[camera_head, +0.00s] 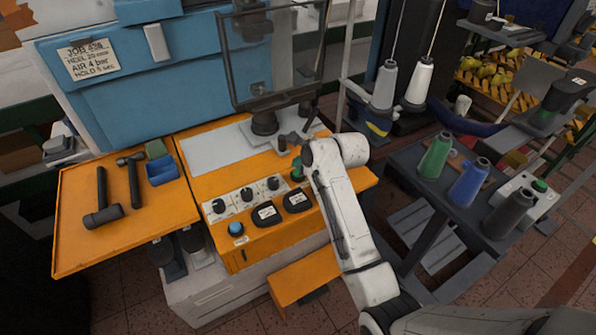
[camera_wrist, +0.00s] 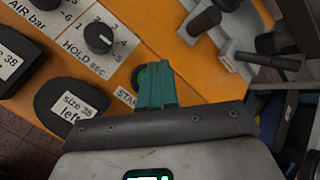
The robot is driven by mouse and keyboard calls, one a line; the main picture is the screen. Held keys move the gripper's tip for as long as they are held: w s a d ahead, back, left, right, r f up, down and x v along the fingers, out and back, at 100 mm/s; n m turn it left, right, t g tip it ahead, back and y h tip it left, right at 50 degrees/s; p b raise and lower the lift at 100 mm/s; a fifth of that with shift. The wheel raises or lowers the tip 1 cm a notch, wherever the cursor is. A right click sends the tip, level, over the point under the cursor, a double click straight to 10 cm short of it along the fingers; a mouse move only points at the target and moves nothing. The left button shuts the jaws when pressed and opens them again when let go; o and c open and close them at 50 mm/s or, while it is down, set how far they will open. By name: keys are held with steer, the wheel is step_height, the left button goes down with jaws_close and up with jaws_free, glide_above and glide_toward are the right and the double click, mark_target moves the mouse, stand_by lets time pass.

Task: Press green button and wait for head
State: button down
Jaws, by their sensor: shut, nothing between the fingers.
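The green button (camera_wrist: 139,77) shows in the wrist view as a green edge in a dark ring, on the orange panel beside a white label reading "STA...". My teal gripper fingers (camera_wrist: 156,72) are shut together with nothing between them. Their tips overlap the button and hide most of it; whether they touch or press it I cannot tell. In the head view my gripper (camera_head: 297,170) is at the right end of the panel, and the button is not clearly separable from it. The dark grey machine head (camera_head: 265,122) stands behind, within the guard frame.
Black knobs (camera_head: 247,194), a blue button (camera_head: 236,229) and two dark labelled pieces (camera_head: 266,214) sit on the panel left of my gripper. An orange tray (camera_head: 150,226) holds hammers. A grey table (camera_head: 425,196) with thread cones and another green-topped box (camera_head: 540,186) stands right.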

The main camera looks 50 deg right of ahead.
steer(key=shift+f, duration=0.1)
steer(key=shift+f, duration=0.3)
steer(key=shift+f, duration=0.5)
stand_by(1.2)
steer(key=shift+r+p, duration=0.9)
steer(key=shift+p, duration=0.2)
step_height(320, 180, up, 5)
steer(key=p, duration=0.5)
steer(key=shift+r, duration=0.1)
steer(key=shift+s, duration=0.1)
stand_by(0.4)
